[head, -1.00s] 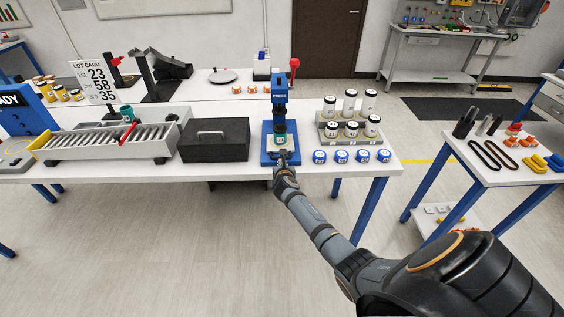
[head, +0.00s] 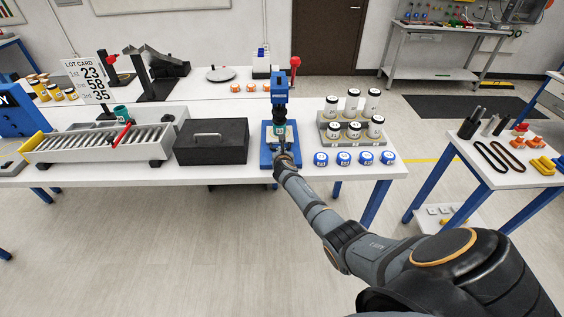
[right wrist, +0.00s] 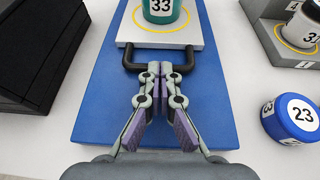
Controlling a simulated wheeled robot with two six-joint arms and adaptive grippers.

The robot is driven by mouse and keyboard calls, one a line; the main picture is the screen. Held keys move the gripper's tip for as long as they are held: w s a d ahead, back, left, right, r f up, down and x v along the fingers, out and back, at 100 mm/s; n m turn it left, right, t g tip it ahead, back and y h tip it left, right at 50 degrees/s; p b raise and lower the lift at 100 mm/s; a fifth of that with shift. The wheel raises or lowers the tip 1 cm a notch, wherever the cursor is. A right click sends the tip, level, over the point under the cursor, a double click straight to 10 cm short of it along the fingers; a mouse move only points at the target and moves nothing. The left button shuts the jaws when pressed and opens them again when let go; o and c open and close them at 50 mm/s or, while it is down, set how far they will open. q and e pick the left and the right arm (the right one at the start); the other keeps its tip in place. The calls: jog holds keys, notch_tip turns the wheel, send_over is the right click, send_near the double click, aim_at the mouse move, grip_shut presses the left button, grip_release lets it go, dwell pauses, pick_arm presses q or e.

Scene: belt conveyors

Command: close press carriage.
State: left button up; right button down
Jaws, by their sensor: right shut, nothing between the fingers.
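The blue press (head: 279,88) stands near the front edge of the long white table. Its carriage is a light grey plate (right wrist: 200,36) with a yellow ring and a black U-shaped handle (right wrist: 132,62) on its near side. A green can marked 33 (right wrist: 163,10) stands upright on the ring; it also shows under the press head in the head view (head: 279,129). My right gripper (right wrist: 157,70) is shut and empty, its fingertips at the middle of the handle, hiding part of the bar. I cannot tell whether they touch it. My left gripper is not in view.
A black case (head: 212,146) stands left of the press. Right of it are a tiered grey rack (head: 347,143) with white jars and a row of blue-and-white cans, including one marked 23 (right wrist: 291,119). A roller conveyor (head: 85,147) stands further left.

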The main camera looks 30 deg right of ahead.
jog(key=shift+r, duration=0.2)
jog(key=shift+s, duration=0.1)
jog(key=shift+f, duration=0.1)
jog(key=shift+s+a, duration=0.15)
jog(key=shift+s, duration=0.05)
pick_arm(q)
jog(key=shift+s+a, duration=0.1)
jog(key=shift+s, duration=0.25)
pick_arm(e)
jog(key=v, duration=1.1)
jog(key=shift+s+a+r, duration=0.15)
jog(key=shift+s+r, duration=0.05)
jog(key=shift+r, duration=0.05)
jog(key=shift+f, duration=0.1)
